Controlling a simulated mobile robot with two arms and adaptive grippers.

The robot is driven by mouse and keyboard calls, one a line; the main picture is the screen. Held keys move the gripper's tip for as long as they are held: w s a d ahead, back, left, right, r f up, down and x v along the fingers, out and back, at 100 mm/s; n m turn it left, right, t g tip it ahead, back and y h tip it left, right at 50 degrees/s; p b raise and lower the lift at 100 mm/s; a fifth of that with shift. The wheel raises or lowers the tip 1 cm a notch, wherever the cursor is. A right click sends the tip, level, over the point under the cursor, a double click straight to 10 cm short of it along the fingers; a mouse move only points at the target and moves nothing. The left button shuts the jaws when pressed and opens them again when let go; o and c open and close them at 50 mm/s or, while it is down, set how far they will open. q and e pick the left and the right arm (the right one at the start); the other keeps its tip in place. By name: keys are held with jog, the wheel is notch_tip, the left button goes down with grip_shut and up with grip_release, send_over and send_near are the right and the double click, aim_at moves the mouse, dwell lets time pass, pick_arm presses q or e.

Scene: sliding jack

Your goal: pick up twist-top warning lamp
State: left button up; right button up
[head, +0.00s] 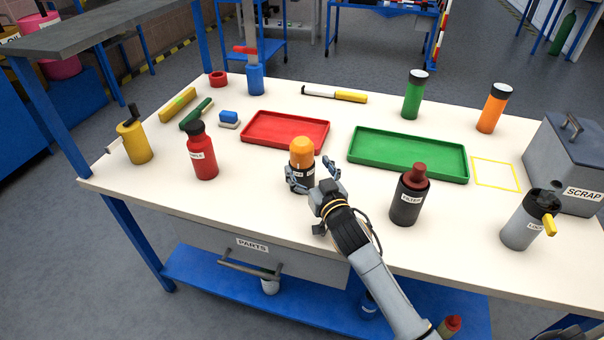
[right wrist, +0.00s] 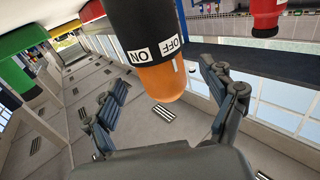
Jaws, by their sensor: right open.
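The twist-top warning lamp (head: 302,152) stands upright on the white table, with an orange dome on a black base. In the right wrist view the lamp (right wrist: 160,82) shows upside down, with ON and OFF labels on its black base. My right gripper (head: 313,176) is open at the lamp in the head view, one finger on each side of the base. In the right wrist view its fingers spread to the left and right of the orange dome. I cannot tell whether they touch the lamp. My left gripper is not in view.
A dark canister labelled FILTER (head: 409,195) stands right of my right arm. A red tray (head: 285,144) and a green tray (head: 408,172) lie behind the lamp. A red bottle (head: 201,158) stands to the left. A grey scrap bin (head: 563,170) is at the far right.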

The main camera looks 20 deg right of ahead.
jog(key=w, duration=0.4)
jog(key=shift+a+f, duration=0.15)
jog(key=shift+w, duration=0.2)
jog(key=c, duration=1.7)
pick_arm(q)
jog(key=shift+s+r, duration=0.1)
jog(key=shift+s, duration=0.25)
pick_arm(e)
grip_shut()
